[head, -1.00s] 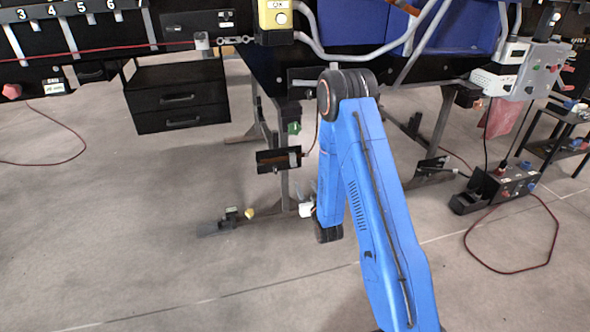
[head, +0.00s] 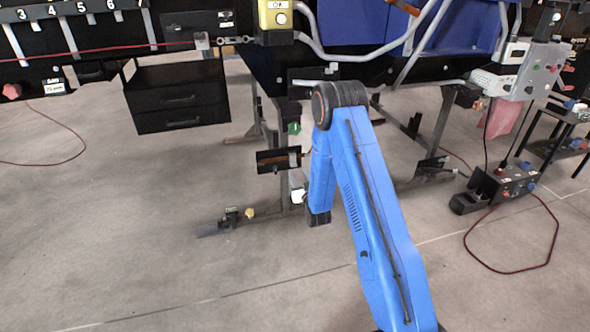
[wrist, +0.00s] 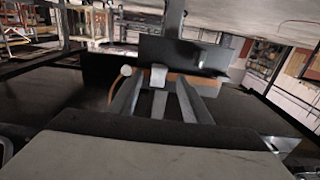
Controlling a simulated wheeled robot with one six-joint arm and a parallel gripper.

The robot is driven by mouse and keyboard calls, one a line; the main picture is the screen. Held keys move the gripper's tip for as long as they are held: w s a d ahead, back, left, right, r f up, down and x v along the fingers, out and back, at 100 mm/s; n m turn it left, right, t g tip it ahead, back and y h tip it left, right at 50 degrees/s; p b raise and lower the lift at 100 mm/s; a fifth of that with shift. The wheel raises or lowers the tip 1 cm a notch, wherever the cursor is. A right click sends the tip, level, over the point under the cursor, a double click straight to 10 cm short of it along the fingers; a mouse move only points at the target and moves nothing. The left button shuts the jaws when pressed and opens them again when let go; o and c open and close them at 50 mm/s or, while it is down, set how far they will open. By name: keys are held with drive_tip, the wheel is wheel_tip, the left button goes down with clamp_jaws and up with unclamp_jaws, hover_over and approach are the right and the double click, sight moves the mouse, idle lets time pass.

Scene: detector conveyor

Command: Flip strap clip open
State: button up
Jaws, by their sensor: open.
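The black plate (head: 270,166) with a brown strap (head: 283,160) across it is fixed to the stand under the conveyor in the head view. In the wrist view the strap (wrist: 207,83) crosses the plate (wrist: 180,50) ahead of me. A small pale tab (wrist: 158,74), which looks like the strap clip, stands at the middle of the strap. My gripper (wrist: 160,88) is open, with its grey fingers pointing at the strap on either side of the tab. I cannot tell whether they touch it. In the head view only a white part of my gripper shows, just below the plate.
Stand legs (head: 283,150) and a low foot bar (head: 222,226) are close to the plate. A black drawer unit (head: 178,97) hangs at left. A control box (head: 508,182) with a red cable lies on the floor at right. The foreground floor is clear.

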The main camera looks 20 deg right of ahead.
sight(294, 161)
drive_tip(key=w, duration=0.6)
drive_tip(key=shift+w, duration=0.25)
drive_tip(key=shift+c, duration=0.4)
clamp_jaws()
